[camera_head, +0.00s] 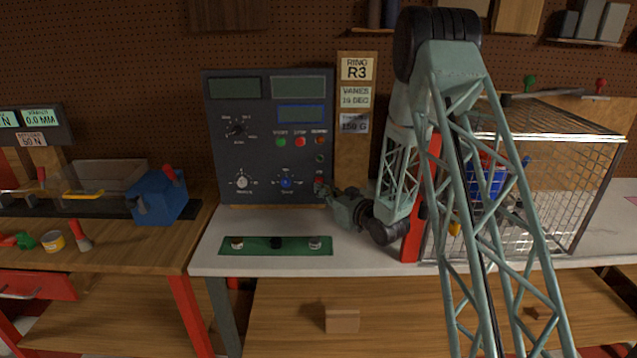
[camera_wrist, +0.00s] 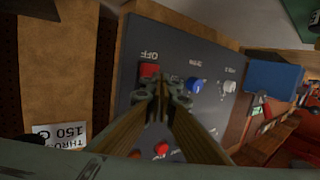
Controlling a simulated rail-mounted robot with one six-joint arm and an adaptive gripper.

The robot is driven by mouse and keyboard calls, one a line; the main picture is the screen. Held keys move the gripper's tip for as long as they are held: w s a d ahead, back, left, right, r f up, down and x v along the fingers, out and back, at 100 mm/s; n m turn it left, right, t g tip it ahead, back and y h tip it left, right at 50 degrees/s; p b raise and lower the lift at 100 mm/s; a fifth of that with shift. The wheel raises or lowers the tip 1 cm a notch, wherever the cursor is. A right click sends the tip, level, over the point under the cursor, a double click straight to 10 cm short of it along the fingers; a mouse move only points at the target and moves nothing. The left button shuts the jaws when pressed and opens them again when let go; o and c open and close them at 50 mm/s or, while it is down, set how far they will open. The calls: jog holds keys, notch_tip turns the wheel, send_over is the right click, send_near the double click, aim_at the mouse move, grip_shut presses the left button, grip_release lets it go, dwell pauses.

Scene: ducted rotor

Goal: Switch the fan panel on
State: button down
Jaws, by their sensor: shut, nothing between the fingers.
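The fan panel (camera_head: 262,140) is a dark grey upright box at the back of the white bench, with displays, knobs and buttons. My gripper (camera_head: 322,188) is shut and empty, at the panel's lower right edge. In the wrist view, my gripper's fingertips (camera_wrist: 165,88) lie in front of the panel face (camera_wrist: 135,30), right by a red switch (camera_wrist: 150,70) with OFF lettered beside it. The fingers partly cover this switch, and I cannot tell whether they touch it. A blue knob (camera_head: 286,183) and a white knob (camera_head: 242,182) are to its left in the head view.
A green strip (camera_head: 259,248) with several small parts lies on the bench before the panel. A wooden post with signs (camera_head: 356,100) stands right of the panel. A wire cage (camera_head: 560,170) is farther right, and a blue box (camera_head: 158,198) stands left.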

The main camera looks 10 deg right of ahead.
jog(key=shift+w+d+r, duration=0.1)
jog(key=shift+w+r, duration=0.05)
jog(key=shift+w, duration=0.25)
dwell(0.8)
jog(key=shift+s+b, duration=0.2)
jog(key=shift+b, duration=0.1)
jog(key=shift+s+f+b, duration=0.35)
jog(key=shift+s+b, duration=0.15)
jog(key=shift+s+a+f, duration=0.1)
jog(key=shift+s+a, duration=0.1)
dwell(0.4)
jog(key=s+b, duration=0.1)
jog(key=s+f+b, duration=0.1)
jog(key=s, duration=0.1)
jog(key=s+a+f+b, duration=0.1)
jog(key=b, duration=0.1)
jog(key=shift+s, duration=0.15)
dwell(0.3)
jog(key=shift+r, duration=0.1)
